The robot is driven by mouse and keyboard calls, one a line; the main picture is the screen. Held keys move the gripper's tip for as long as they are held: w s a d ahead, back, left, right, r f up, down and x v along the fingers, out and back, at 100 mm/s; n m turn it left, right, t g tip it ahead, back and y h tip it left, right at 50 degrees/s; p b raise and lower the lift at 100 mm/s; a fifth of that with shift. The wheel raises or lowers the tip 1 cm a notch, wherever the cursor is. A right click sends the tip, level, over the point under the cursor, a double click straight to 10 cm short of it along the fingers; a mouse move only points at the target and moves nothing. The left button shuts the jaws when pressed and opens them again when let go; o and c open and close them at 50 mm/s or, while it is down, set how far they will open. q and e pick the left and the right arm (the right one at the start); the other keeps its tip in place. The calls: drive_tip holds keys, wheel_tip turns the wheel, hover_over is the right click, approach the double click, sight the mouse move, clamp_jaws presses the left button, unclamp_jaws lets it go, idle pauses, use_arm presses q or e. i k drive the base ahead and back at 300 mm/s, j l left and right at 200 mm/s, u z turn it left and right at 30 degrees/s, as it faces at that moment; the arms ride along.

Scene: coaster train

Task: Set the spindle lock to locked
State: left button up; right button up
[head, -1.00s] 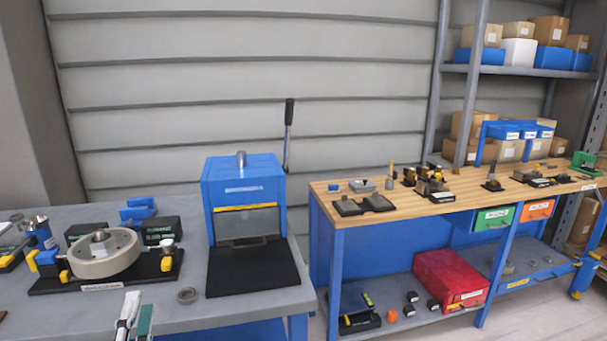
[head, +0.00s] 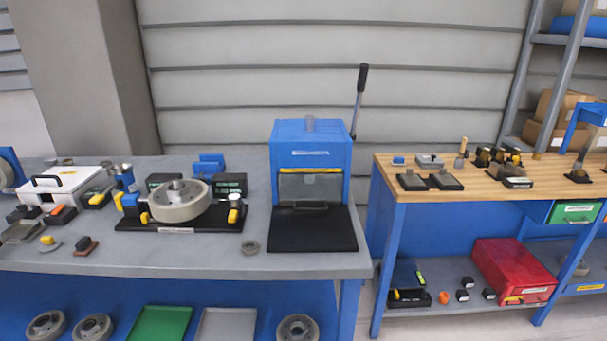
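A black base plate (head: 160,227) with a label on its front edge lies on the grey bench. A round grey wheel-like part (head: 180,202) with a central hub sits on it. A yellow lever (head: 233,215) stands at the plate's right end, below a small silver-topped post (head: 235,198). Yellow pieces (head: 130,199) and a blue block sit at its left end. I cannot tell which part is the spindle lock, or its setting. Neither of my grippers is in view.
A blue press (head: 310,148) with an upright black-handled lever stands right of the fixture. A white case (head: 63,187) and small parts crowd the bench's left. A wooden-topped bench (head: 480,178) stands right, across a gap.

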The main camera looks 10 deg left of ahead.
sight(145, 218)
drive_tip(key=u, duration=1.35)
drive_tip(key=i+j, duration=0.05)
